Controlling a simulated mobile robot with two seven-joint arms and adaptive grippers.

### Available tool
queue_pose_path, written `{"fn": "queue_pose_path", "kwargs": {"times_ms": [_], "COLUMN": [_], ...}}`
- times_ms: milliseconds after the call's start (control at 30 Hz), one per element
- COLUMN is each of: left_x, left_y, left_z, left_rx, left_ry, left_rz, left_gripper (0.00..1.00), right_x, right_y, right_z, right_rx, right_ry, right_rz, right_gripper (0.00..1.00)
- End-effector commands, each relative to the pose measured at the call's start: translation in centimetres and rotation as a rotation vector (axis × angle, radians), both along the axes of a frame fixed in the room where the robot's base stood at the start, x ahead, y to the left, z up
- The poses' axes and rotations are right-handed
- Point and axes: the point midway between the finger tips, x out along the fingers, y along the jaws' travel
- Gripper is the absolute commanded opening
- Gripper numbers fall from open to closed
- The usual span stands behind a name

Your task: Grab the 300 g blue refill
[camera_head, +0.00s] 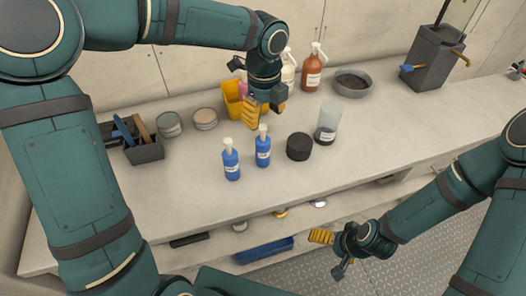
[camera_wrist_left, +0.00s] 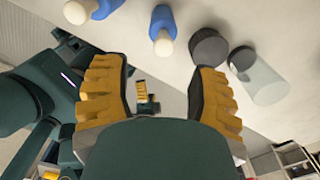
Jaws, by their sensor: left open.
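Two small blue bottles with white tops stand upright on the bench, a left one (camera_head: 231,161) and a right one (camera_head: 263,148). Their labels are too small to read, so I cannot tell which is the 300 g refill. In the left wrist view the right bottle (camera_wrist_left: 162,16) is at the top middle, with the left bottle (camera_wrist_left: 106,8) beside it, partly cut off. My left gripper (camera_head: 265,110) is open and empty, above the bench behind the bottles; its yellow fingers (camera_wrist_left: 158,95) show apart. My right gripper (camera_head: 332,250) hangs in front of the bench, away from the bottles.
A black round lid or puck (camera_head: 299,147) and a clear labelled container (camera_head: 327,123) stand right of the bottles. The bench front is clear.

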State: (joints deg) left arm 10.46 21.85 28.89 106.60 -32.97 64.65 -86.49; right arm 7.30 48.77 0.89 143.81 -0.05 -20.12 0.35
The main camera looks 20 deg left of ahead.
Motion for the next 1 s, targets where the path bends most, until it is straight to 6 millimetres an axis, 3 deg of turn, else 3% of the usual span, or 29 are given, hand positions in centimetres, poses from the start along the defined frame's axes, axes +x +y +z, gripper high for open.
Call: {"fn": "queue_pose_path", "kwargs": {"times_ms": [267, 567, 833, 867, 1000], "left_x": [0.1, 0.6, 0.6, 0.6, 0.6], "left_y": [0.2, 0.5, 0.5, 0.5, 0.5], "left_z": [-1.6, -5.7, -5.9, -5.9, -5.9], "left_rx": [0.001, -0.001, -0.001, -0.001, -0.001], "left_ry": [0.001, 0.003, 0.001, 0.001, 0.001], "left_rz": [0.002, 0.0, 0.002, 0.002, 0.001], "left_gripper": [0.59, 0.59, 0.59, 0.54, 0.05], "right_x": [-0.2, -0.1, -0.1, -0.1, -0.1], "right_y": [0.0, 0.0, 0.0, 0.0, 0.0], "right_z": [-0.5, -1.7, -1.7, -1.7, -1.7], "right_rx": [0.0, 0.001, 0.001, 0.001, 0.001], "right_ry": [0.003, 0.002, 0.001, 0.001, 0.001], "right_rz": [0.002, 0.004, 0.004, 0.004, 0.004], "right_gripper": [1.0, 1.0, 1.0, 1.0, 1.0]}}
